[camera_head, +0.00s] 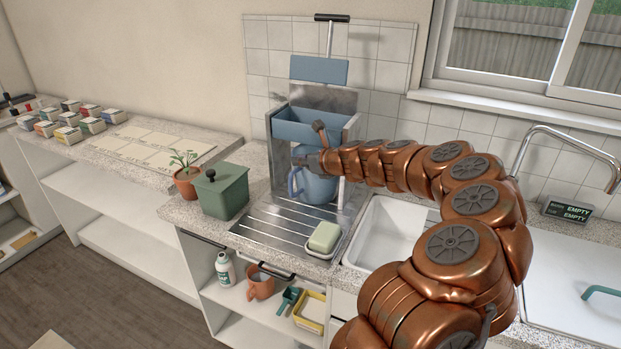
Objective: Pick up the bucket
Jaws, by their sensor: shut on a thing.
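A light blue bucket (318,186) with a curved handle on its left side stands on the ribbed metal drainboard (275,230), below a blue trough (308,127). My gripper (307,160) reaches in from the right at the bucket's upper part, just under the trough. It is shut on the bucket, though the exact contact is small and partly hidden by my copper-coloured arm. The bucket looks upright, and I cannot tell whether its base touches the drainboard.
A green lidded box (222,192) and a potted plant (186,175) stand left of the drainboard. A soap block (324,236) sits in front. The sink (390,232) lies right, partly behind my arm. An orange vessel (261,284) is on the shelf below.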

